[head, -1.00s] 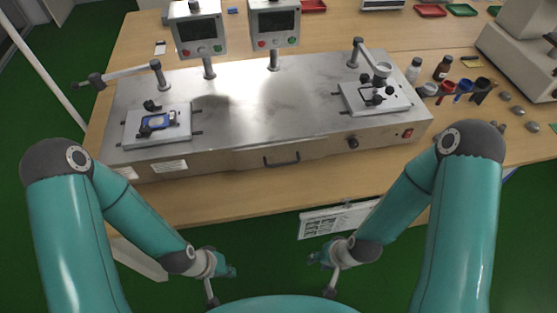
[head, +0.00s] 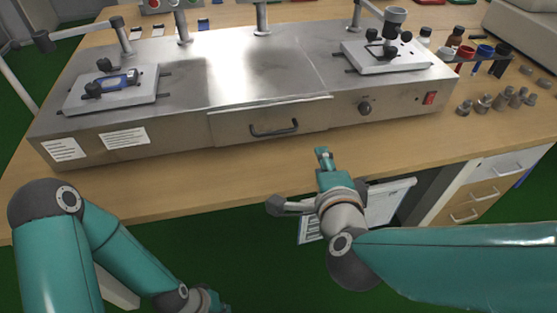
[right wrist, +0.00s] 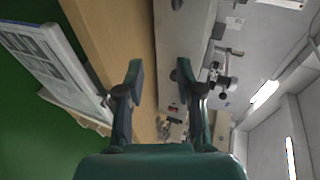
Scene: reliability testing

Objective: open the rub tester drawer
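The rub tester (head: 180,80) is a long metal box on the table. Its drawer (head: 235,127) is in the middle of the front face, with a dark bar handle (head: 273,129); it looks shut. My right gripper (head: 322,160) is in front of the tester, below and right of the handle, apart from it. In the right wrist view, its two fingers (right wrist: 159,76) are spread with nothing between them. A dark part at the top edge there may be the handle. My left gripper (head: 207,300) is low at the bottom edge, partly cut off, its fingers unclear.
A black knob (head: 365,108) and red switch (head: 430,98) are right of the drawer. Small metal weights (head: 483,104) and bottles stand further right. The table strip before the drawer is clear. A white printed sheet (head: 390,203) hangs below the table edge.

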